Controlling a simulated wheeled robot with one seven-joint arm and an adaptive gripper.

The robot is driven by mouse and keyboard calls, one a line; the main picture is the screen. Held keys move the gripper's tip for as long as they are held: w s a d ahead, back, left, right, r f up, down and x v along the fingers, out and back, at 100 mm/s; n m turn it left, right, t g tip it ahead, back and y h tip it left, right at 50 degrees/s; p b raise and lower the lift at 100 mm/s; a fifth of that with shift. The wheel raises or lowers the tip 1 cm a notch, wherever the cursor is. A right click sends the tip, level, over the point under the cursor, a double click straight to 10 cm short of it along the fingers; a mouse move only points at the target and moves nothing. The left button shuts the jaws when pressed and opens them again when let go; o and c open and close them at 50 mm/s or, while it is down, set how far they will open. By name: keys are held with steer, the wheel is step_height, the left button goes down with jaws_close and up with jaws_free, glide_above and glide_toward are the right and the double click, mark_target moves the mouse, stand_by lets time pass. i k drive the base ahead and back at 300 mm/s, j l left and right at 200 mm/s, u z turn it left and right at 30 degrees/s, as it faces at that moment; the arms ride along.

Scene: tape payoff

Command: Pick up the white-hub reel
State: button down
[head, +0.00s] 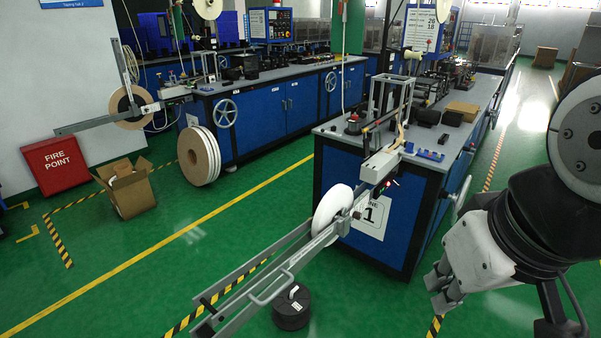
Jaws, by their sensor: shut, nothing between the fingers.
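A white reel (327,208) sits upright on the grey payoff arm in front of the nearer blue machine. Its hub is partly hidden by the arm, so I cannot tell the hub's colour. A tan reel (119,104) hangs on the far machine's arm at the left. A large white reel with a brown face (193,152) stands on edge on the floor beside that machine. My gripper (437,292) is at the lower right, shut and empty, to the right of the payoff arm and apart from all the reels.
The grey payoff arm (318,245) slants toward the front left. A black round object (291,312) with a white patch on top lies under it. The nearer machine (336,177) stands left of my gripper. An open cardboard box (130,188) and red fire box (58,165) are left. Green floor between the machines is clear.

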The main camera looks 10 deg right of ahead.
mark_target(340, 197)
steer(key=u, duration=1.95)
steer(key=l+z, duration=0.1)
steer(key=z, duration=2.2)
steer(key=i+z, duration=0.2)
steer(key=i, duration=0.4)
steer(key=i+j+z, duration=0.2)
steer(key=i, duration=0.4)
steer(key=l, duration=0.1)
